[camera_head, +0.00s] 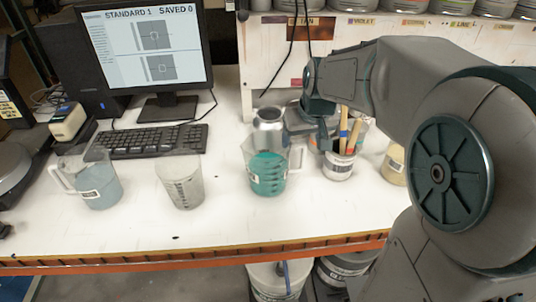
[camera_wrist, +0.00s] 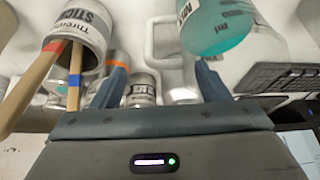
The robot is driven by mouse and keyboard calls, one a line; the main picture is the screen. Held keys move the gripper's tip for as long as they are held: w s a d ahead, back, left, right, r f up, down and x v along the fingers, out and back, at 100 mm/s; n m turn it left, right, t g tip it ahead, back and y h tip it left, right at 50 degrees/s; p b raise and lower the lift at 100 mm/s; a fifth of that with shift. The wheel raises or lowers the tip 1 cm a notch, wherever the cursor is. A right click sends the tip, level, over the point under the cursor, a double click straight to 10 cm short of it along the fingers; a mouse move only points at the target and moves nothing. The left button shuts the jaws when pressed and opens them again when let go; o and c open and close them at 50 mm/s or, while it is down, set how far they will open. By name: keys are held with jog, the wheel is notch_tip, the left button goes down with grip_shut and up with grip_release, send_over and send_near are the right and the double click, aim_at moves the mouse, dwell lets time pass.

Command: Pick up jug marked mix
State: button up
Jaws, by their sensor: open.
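A clear jug with teal liquid (camera_head: 267,170) stands on the white bench, left of centre of the pot of sticks in the head view. My gripper (camera_wrist: 160,82) is open and empty, behind and right of the teal jug.
A labelled pot of wooden sticks (camera_head: 338,165) stands beside my gripper, also close in the wrist view (camera_wrist: 75,40). A metal can (camera_head: 268,130) stands behind the teal jug. A keyboard (camera_head: 152,141) and monitor (camera_head: 150,45) are at left. The bench front is clear.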

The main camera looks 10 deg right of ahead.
aim_at(300, 145)
jog(key=shift+p+x, duration=0.45)
jog(key=shift+x, duration=2.6)
jog(key=shift+s+a, duration=0.2)
jog(key=shift+c, duration=0.3)
jog(key=c, duration=1)
grip_shut()
jog(key=shift+r, duration=0.1)
